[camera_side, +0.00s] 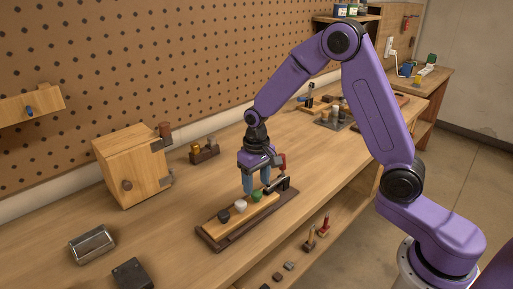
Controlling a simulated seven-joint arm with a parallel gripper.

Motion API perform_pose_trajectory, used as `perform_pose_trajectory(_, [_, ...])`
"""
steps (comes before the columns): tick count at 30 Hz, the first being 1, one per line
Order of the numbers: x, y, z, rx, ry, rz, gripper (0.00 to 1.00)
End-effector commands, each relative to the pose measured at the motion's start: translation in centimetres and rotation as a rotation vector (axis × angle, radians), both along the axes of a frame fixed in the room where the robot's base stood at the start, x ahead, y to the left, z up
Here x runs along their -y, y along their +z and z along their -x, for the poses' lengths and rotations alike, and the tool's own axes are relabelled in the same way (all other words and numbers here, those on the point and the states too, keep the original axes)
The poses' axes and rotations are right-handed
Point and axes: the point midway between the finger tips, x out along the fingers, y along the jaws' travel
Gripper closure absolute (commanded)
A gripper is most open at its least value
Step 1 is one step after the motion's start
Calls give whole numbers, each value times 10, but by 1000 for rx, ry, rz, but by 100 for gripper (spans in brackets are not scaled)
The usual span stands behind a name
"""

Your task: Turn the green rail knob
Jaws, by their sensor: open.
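The green rail knob (257,196) is a small round knob on a wooden rail board (209,229) with a dark base, on the workbench. A white knob (240,205) and a dark knob (223,216) stand in the same row, to its lower left. My gripper (256,187) points down with blue fingers, just above the row by the green and white knobs. It is open, with nothing seen between the fingers. I cannot tell whether a finger touches the green knob. The rail's far end is partly hidden by the gripper and a black piece (281,184).
A wooden box (128,170) with a knob stands left, near the pegboard wall (150,60). A metal cylinder holder (92,243) and a dark block (132,274) lie at the front left. A small dark rack (205,154) stands behind the rail.

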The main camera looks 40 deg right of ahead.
Motion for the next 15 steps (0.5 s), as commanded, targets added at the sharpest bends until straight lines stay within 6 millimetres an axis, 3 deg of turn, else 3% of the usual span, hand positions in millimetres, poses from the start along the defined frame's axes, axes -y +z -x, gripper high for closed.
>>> perform_pose_trajectory(15, [0, 110, -1, 6, 0, -1, 43])
